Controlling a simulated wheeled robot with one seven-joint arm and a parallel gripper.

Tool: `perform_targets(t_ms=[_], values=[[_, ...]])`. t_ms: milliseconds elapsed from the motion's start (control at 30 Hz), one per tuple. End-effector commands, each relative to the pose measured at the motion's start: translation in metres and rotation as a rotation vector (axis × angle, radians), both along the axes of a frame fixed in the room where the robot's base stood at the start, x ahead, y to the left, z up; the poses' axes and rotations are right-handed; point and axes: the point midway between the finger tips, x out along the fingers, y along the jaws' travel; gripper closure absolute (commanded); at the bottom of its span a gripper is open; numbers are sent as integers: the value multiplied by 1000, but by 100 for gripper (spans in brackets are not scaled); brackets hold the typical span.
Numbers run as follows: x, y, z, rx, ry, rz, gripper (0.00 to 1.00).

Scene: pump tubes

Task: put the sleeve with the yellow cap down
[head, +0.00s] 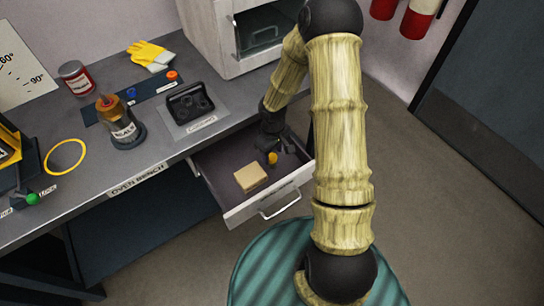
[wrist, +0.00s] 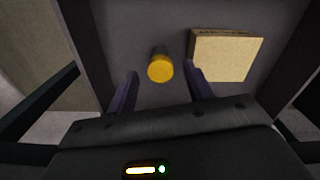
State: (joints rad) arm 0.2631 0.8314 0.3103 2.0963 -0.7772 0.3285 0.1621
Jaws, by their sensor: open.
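The sleeve with the yellow cap (head: 273,158) stands in the open drawer, near its right side, and only its cap shows clearly. In the wrist view the yellow cap (wrist: 160,69) faces the camera, with a short dark body behind it. My gripper (head: 284,147) reaches down into the drawer beside the sleeve. In the wrist view my gripper (wrist: 160,82) is open, with one finger on each side of the sleeve and a visible gap to each. The lower part of the sleeve is hidden.
A tan box (head: 251,177) lies in the drawer (head: 233,157), close to the right finger in the wrist view (wrist: 226,56). The drawer walls stand close around my gripper.

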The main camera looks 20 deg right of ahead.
Motion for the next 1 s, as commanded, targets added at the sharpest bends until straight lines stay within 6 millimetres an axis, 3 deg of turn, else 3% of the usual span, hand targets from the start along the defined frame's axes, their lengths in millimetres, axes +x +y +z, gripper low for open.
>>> perform_targets(t_ms=[33, 200, 400, 1000], values=[[1, 0, 14, 1, -3, -2, 48], [1, 0, 48, 0, -4, -2, 48], [0, 0, 71, 1, -2, 1, 48], [0, 0, 73, 1, 1, 1, 48]])
